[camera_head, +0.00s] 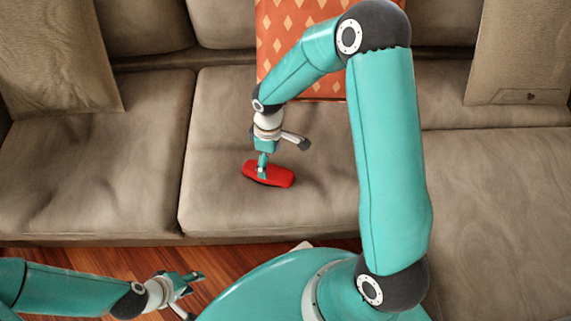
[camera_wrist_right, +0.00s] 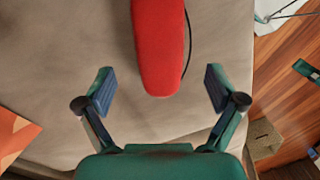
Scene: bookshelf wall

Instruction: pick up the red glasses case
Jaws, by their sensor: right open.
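The red glasses case (camera_head: 270,174) lies on the seat cushion of the sofa, in the middle of the head view. My right gripper (camera_head: 263,172) is right over the case, its fingers hiding a little of it. In the right wrist view the case (camera_wrist_right: 159,50) reaches in from the top, with its near end between and beyond the two fingertips. The right gripper (camera_wrist_right: 158,90) is open, with a gap on both sides of the case. My left gripper (camera_head: 193,290) is low at the left, over the wooden floor, with its fingers apart and nothing between them.
The beige sofa (camera_head: 90,150) fills most of the head view. An orange patterned cushion (camera_head: 285,40) leans on its back behind my right arm. Grey-brown cushions (camera_head: 525,55) stand at both sides. Wooden floor (camera_head: 240,262) shows in front of the sofa. The seat around the case is clear.

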